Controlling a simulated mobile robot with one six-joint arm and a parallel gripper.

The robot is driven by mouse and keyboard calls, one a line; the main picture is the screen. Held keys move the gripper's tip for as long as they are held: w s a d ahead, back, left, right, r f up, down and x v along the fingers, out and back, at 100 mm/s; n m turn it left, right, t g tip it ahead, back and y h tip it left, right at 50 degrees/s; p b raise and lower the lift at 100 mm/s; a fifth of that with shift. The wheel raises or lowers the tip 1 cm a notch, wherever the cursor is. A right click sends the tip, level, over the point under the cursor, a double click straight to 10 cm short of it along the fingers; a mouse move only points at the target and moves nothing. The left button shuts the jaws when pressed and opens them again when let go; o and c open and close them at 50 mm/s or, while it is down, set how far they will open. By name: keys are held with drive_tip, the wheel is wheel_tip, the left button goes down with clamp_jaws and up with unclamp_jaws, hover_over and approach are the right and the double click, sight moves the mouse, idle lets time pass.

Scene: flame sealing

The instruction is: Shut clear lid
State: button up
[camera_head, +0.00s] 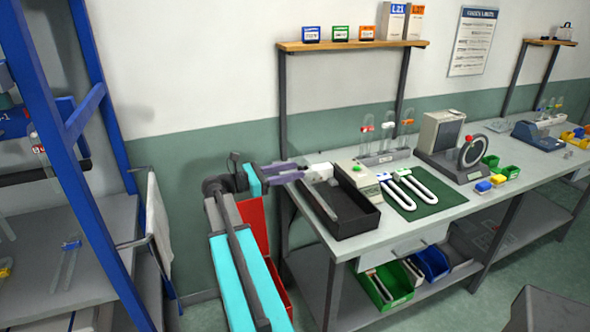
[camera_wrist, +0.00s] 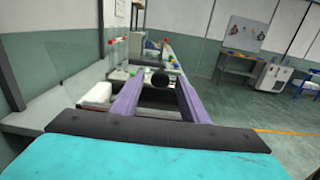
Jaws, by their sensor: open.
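I cannot make out a clear lid for certain in either view. A black open-topped box (camera_head: 358,223) stands at the left end of the bench, with a grey bar-like part inside. A small beige unit with a green button (camera_head: 356,180) stands at its back right. My gripper (camera_head: 305,168) is at the bench's left end, beside a white block (camera_head: 320,172) at the box's back left corner. Its purple fingers are apart in the wrist view (camera_wrist: 160,77). A dark round knob (camera_wrist: 159,80) shows between them there; I cannot tell whether it touches them.
A green mat (camera_head: 425,205) with white U-shaped pieces lies right of the box. A tube rack (camera_head: 383,157) and a grey machine (camera_head: 440,140) stand behind. A shelf (camera_head: 350,46) hangs above. A blue rack (camera_head: 110,160) stands at the left.

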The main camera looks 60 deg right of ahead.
drive_tip(key=shift+x, duration=0.8)
clamp_jaws()
drive_tip(key=shift+w+r+p, duration=0.1)
drive_tip(key=shift+p, duration=0.2)
drive_tip(key=shift+d, duration=0.1)
